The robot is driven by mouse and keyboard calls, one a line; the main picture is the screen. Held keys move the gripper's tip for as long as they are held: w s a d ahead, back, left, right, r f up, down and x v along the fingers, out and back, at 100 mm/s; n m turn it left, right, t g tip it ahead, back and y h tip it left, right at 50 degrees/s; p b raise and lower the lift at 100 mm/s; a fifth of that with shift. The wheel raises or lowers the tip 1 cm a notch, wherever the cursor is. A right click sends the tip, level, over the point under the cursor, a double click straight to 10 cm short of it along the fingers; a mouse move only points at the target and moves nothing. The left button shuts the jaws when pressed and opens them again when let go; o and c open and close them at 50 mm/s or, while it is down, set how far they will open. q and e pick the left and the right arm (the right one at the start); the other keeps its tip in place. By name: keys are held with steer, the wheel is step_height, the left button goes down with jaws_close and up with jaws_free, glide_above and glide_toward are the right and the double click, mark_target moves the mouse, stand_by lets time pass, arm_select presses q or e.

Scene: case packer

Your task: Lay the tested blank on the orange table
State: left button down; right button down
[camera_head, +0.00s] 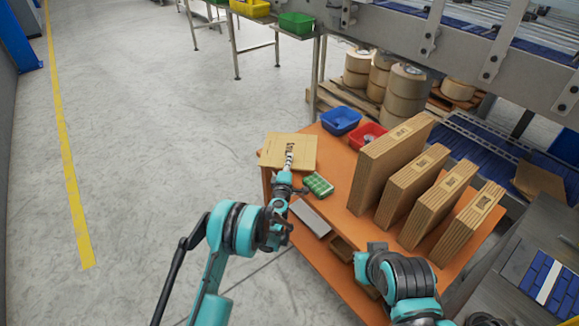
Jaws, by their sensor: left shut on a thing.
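The blank, a flat tan cardboard piece (303,144), is at the far left end of the orange table (338,168). Its left side reaches to or slightly past the table's edge. I cannot tell whether it rests on the top or hangs just above it. My left gripper (289,154) is shut on the blank, its fingers over the blank's middle and hiding part of it. My right arm is at the lower right, by the table's front edge; its gripper does not show.
Several upright cardboard packs (390,165) fill the table's right part. A blue bin (341,120) and a red bin (368,135) stand behind. A green checked item (318,185) lies near the front edge, close to my left gripper. The floor at left is clear.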

arm_select(q)
steer(key=shift+f, duration=0.75)
steer(key=shift+f, duration=0.4)
steer(key=shift+f, duration=0.1)
steer(key=c, duration=1.7)
jaws_free()
steer(key=shift+s+f, duration=0.1)
steer(key=shift+d, duration=0.1)
